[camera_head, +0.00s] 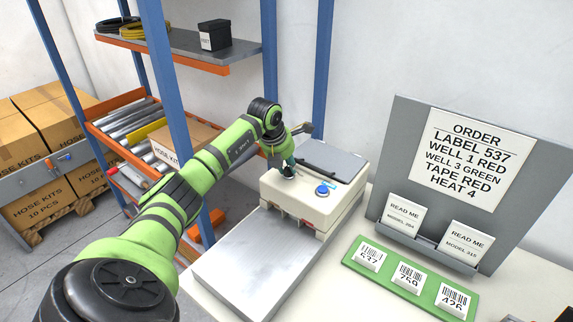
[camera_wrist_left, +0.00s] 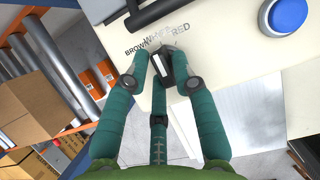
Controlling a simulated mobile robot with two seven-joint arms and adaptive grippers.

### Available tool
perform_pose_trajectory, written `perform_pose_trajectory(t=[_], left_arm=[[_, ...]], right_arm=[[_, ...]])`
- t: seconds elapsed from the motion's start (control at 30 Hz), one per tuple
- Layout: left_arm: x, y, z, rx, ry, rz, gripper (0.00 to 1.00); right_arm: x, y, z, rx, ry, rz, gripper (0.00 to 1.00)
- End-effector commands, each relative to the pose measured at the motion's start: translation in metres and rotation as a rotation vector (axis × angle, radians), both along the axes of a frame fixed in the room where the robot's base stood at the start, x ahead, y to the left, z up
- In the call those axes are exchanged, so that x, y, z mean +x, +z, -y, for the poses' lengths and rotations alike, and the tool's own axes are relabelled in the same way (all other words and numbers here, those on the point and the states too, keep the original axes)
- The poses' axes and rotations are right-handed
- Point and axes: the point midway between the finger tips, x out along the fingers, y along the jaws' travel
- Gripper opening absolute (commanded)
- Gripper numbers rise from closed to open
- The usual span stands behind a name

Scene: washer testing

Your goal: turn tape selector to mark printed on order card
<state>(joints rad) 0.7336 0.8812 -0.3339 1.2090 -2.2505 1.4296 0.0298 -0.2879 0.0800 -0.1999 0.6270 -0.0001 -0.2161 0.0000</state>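The order card (camera_head: 468,150) on the grey board reads "TAPE RED". The white machine (camera_head: 307,205) has a blue button (camera_head: 322,189) on top. My left gripper (camera_head: 287,168) reaches down onto the machine's top beside that button. In the left wrist view, the black tape selector (camera_wrist_left: 163,66), with a white stripe, sits between my fingertips, which appear closed on its sides. The printed marks BROWN, WHITE and RED (camera_wrist_left: 181,28) run above it. Fingers partly cover the selector, and which mark its stripe points to is hard to tell. My right gripper is not in view.
A grey plate (camera_head: 240,262) extends in front of the machine. A green tray (camera_head: 385,285) with several number labels lies to the right, below READ ME cards (camera_head: 404,215). A shelf rack (camera_head: 175,100) and boxes (camera_head: 48,130) stand at the left.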

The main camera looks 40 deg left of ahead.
Motion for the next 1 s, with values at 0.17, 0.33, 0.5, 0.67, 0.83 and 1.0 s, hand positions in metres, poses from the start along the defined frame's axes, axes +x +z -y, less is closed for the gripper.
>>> perform_pose_trajectory(t=[0.17, 0.33, 0.5, 0.67, 0.83, 1.0], left_arm=[[0.000, 0.000, 0.000, 0.000, 0.000, 0.000, 0.00], [0.000, 0.000, 0.000, 0.000, -0.009, 0.000, 0.00], [0.000, -0.001, -0.001, 0.000, -0.056, 0.000, 0.00], [0.001, -0.002, -0.002, 0.001, -0.150, 0.001, 0.00], [0.002, -0.001, -0.003, 0.001, -0.290, 0.002, 0.00], [0.003, 0.000, -0.003, -0.001, -0.437, 0.002, 0.00]], right_arm=[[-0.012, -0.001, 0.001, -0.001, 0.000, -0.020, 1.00], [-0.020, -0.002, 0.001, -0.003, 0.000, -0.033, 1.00], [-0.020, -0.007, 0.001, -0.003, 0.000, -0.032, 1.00], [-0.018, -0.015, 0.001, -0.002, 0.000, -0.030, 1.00], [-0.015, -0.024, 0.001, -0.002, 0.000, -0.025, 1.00], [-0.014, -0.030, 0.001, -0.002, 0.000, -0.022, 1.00]])
